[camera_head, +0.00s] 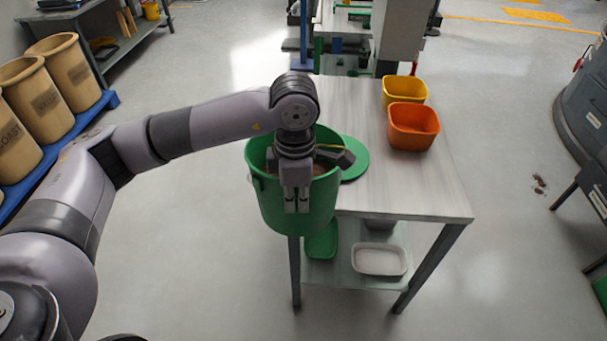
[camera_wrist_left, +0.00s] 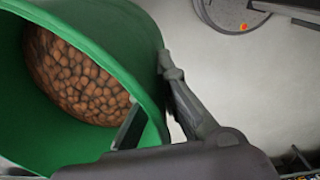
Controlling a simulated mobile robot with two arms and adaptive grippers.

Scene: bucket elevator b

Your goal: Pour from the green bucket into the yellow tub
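In the left wrist view, the bucket (camera_wrist_left: 110,35) holds many brown, pebble-like pieces (camera_wrist_left: 75,80). My left gripper (camera_head: 297,203) is at its near rim, with one finger inside the wall and one outside, shut on it; it also shows in the left wrist view (camera_wrist_left: 152,108). The yellow tub (camera_head: 404,88) stands at the table's back right, apart from the bucket. My right gripper is not in view.
An orange tub (camera_head: 413,126) stands just in front of the yellow tub. A green disc (camera_head: 356,160) lies beside the bucket on the table (camera_head: 420,190). The tabletop's right front is clear. White (camera_head: 379,260) and green (camera_head: 321,240) trays sit on the lower shelf.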

